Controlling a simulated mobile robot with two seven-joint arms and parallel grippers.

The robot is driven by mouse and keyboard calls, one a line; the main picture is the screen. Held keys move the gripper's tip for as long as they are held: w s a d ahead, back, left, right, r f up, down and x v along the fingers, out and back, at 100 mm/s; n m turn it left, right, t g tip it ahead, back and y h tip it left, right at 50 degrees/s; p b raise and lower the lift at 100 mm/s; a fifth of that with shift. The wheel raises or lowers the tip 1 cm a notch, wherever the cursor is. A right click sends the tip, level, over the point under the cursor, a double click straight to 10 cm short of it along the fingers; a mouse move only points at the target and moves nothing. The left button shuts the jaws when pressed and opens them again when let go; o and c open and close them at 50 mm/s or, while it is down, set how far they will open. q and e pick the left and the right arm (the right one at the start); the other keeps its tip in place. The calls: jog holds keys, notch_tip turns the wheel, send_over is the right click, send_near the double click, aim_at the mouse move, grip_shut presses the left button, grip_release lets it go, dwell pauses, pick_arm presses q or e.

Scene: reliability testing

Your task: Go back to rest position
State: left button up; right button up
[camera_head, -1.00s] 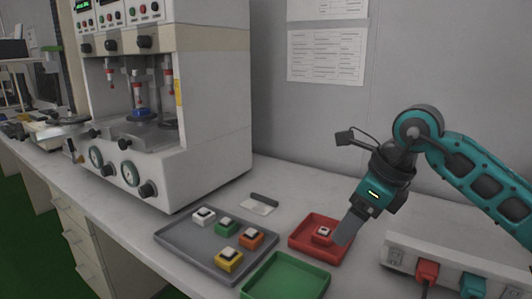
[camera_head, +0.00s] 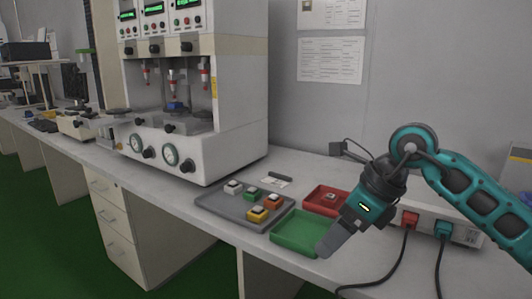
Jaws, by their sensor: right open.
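My right gripper (camera_head: 328,246) hangs over the front part of the bench, at the right edge of the green tray (camera_head: 290,233). It is open, with nothing seen between its fingers. My right arm comes in from the right. The red tray (camera_head: 313,203) lies behind the green one and holds a small red switch block (camera_head: 331,196); my gripper is clear of it. The grey tray (camera_head: 222,208) to the left holds white, green, orange and yellow switch blocks. My left gripper is not in view.
A white test machine (camera_head: 236,120) with gauges stands on the bench at the left, with a blue block (camera_head: 177,106) inside. A power strip (camera_head: 455,232) with red and teal plugs lies at the right, its cables hanging in front. Drawers (camera_head: 113,213) sit below the bench.

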jog(key=s+a+m+g+y, duration=0.35)
jog(key=s+a+y, duration=0.35)
jog(key=a+y, duration=0.5)
jog(key=w+d+f+m+t+h, duration=0.2)
jog(key=d+f+m+t+h, duration=0.2)
jog(key=m+t, duration=0.85)
jog(key=w+d+f+m+t+h, duration=0.1)
jog(key=d+f+m+t+h, duration=0.35)
jog(key=m, duration=1.35)
jog(key=s+d+f+m+g+h, duration=0.25)
jog(key=s+f+m, duration=0.3)
jog(key=f, duration=0.45)
jog(key=s+d+f+m+g+h, duration=0.25)
jog(key=s+d+f+m, duration=0.2)
jog(key=s+f, duration=0.4)
pick_arm(q)
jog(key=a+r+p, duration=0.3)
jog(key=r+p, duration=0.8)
jog(key=p, duration=0.5)
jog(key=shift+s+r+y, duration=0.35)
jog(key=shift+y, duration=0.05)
pick_arm(e)
notch_tip(320, 180, up, 10)
jog(key=d+m+h, duration=0.1)
jog(key=d+h, duration=0.1)
jog(key=shift+w+d, duration=0.15)
jog(key=shift+w, duration=0.1)
